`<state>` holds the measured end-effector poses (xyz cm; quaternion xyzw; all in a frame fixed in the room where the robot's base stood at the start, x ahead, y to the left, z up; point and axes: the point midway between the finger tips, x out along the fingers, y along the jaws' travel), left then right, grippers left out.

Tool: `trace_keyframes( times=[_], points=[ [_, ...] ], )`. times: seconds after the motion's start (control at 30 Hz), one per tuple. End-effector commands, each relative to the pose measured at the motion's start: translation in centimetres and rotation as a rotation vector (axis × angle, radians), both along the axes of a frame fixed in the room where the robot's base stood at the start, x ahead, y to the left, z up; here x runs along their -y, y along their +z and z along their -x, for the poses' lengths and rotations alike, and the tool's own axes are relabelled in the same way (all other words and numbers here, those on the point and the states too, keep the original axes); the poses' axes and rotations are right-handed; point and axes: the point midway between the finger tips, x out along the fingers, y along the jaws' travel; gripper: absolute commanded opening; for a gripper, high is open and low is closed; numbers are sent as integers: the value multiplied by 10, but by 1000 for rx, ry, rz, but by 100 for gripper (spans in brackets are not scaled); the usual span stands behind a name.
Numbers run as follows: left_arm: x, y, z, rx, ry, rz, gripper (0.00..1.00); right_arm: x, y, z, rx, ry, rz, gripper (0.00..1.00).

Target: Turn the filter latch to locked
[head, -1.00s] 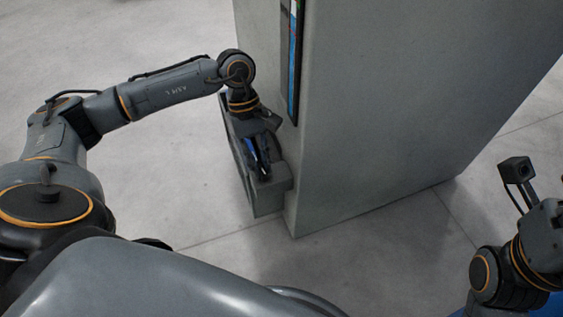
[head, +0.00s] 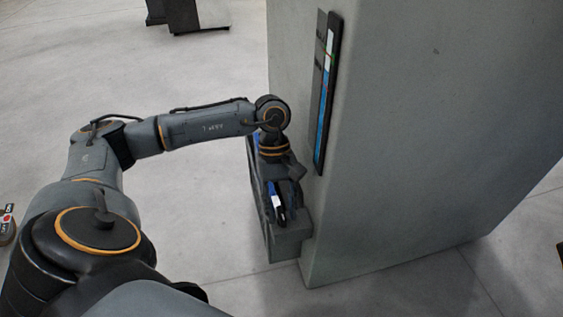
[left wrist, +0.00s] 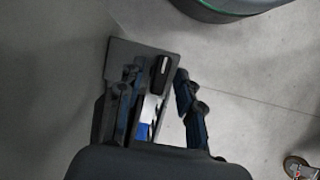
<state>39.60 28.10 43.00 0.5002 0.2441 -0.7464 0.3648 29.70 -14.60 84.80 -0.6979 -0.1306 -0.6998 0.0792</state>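A grey box (head: 288,245), the apparent filter housing, sits against the side of a grey cabinet in the head view. My left gripper (head: 283,212) is over it, pointing down. In the left wrist view a dark plate (left wrist: 128,52) carries a black elongated latch handle (left wrist: 160,73). The fingers of my left gripper (left wrist: 156,76) are apart, one on each side of the handle, with gaps visible. Whether they touch it I cannot tell. A white and blue patch (left wrist: 146,120) shows between the fingers. My right gripper is not in view.
The tall grey cabinet (head: 420,150) stands right of my left arm, with a narrow display panel (head: 325,100) on its face. Dark objects (head: 190,14) stand at the back. A small device with a red mark (head: 7,222) is at the left edge. Open floor lies left.

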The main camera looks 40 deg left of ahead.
Motion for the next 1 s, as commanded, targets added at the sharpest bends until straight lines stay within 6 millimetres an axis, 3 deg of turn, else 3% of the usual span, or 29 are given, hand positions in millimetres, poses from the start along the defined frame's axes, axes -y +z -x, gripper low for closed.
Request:
trace_keyframes(
  times=[0.37,0.8,1.0],
  points=[
    [-2,8,-2,0,1,1,38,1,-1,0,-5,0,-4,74],
    [-28,87,-23,3,2,2,38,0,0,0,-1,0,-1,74],
    [-34,108,-28,1,1,2,38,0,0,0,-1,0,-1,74]
  ],
)
